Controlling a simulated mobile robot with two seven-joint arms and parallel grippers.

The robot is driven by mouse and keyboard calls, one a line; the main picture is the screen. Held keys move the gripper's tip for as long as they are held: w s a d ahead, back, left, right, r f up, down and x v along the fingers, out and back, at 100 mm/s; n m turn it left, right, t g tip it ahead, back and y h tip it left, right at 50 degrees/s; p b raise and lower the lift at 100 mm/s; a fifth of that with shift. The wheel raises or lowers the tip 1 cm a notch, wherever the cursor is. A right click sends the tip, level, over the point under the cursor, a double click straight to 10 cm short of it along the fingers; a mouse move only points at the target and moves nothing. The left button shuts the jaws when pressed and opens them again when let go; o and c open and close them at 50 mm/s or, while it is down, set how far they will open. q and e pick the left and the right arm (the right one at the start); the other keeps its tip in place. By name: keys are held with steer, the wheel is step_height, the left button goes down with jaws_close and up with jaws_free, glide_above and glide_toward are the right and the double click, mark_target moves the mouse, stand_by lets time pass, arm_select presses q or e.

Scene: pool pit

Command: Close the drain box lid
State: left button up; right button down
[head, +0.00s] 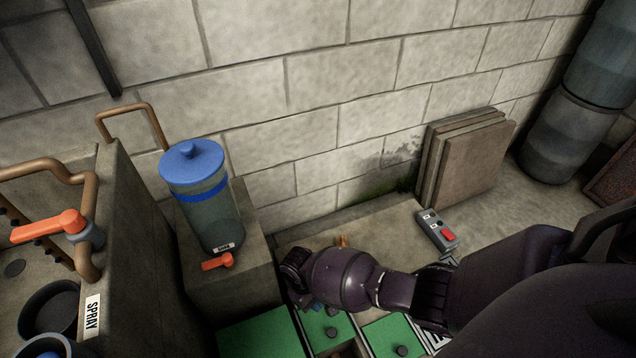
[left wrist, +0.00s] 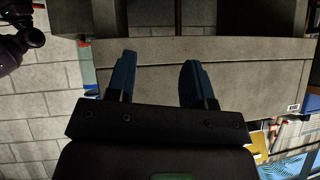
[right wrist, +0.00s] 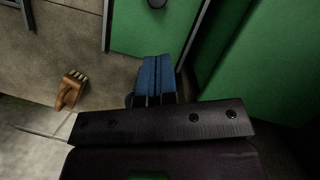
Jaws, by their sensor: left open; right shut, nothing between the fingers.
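Green panels with dark knobs lie low in the head view, one (head: 325,332) below my right gripper and one (head: 393,338) to its right. Another green panel (head: 258,338) is at left, cut by the frame edge. I cannot tell which is the drain box lid. My right gripper (head: 316,306) is mostly hidden by its own wrist. In the right wrist view its blue fingers (right wrist: 155,78) are shut and empty, over the edge of a green panel (right wrist: 142,35). A large green face (right wrist: 250,65) rises close on the right. My left gripper (left wrist: 158,78) is open and empty before a concrete block.
A blue-lidded canister (head: 205,200) with an orange handle (head: 217,262) stands on a concrete block left of my right gripper. A grey box with a red button (head: 437,232) is on the ledge. A brown object (right wrist: 70,92) lies near the panels. Slabs (head: 467,165) lean against the wall.

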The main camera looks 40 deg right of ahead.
steer(key=b, duration=0.4)
glide_above(323, 328)
step_height(323, 328, down, 8)
steer(key=shift+f, duration=0.25)
arm_select(q)
steer(key=shift+a+f+n+t+b, duration=0.3)
steer(key=shift+t, duration=0.6)
arm_select(e)
steer(key=shift+f, duration=0.5)
